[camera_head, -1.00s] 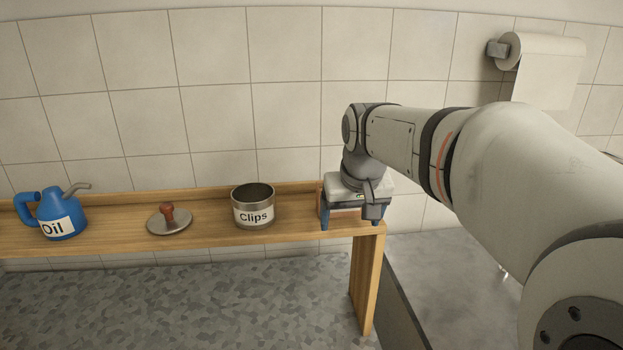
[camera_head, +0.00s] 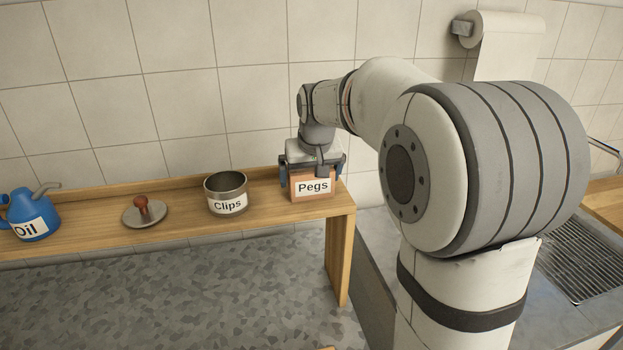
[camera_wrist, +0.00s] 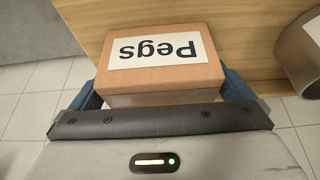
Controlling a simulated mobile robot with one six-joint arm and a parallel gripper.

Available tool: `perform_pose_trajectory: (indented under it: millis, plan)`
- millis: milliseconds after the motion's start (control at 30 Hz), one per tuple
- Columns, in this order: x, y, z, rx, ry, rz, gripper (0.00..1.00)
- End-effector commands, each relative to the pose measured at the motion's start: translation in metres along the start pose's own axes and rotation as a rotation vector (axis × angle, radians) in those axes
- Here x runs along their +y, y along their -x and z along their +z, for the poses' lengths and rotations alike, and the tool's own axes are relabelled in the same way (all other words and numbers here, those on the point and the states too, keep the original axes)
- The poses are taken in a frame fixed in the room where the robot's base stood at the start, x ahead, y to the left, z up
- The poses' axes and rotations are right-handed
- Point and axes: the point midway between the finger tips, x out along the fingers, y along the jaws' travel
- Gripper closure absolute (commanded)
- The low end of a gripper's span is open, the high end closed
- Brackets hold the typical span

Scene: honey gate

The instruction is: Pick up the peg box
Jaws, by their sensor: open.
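The peg box (camera_head: 312,187) is a small brown box with a white "Pegs" label, standing at the right end of the wooden shelf in the head view. My gripper (camera_head: 312,172) is above it, pointing down, with one blue finger on each side of the box. In the wrist view the peg box (camera_wrist: 162,60) sits between the two blue fingers of my gripper (camera_wrist: 165,88), label upside down. The jaws are open. Whether either finger touches the box I cannot tell.
A metal Clips tin (camera_head: 227,194) stands left of the box on the shelf (camera_head: 100,233). A round lid with a red knob (camera_head: 145,211) and a blue oil can (camera_head: 30,215) are farther left. The tiled wall is close behind. A paper roll (camera_head: 508,40) hangs upper right.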

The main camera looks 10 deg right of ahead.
Motion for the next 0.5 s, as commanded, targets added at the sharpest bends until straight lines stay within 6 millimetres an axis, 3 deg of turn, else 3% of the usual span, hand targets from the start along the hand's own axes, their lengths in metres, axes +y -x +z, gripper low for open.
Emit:
perform_pose_trajectory:
  millis: [267,500]
  plan:
    - [0.0004,-0.0031,-0.0002,0.002,-0.001,0.0,0.01]
    - [0.0007,-0.0029,-0.0002,0.001,-0.001,0.0,0.2]
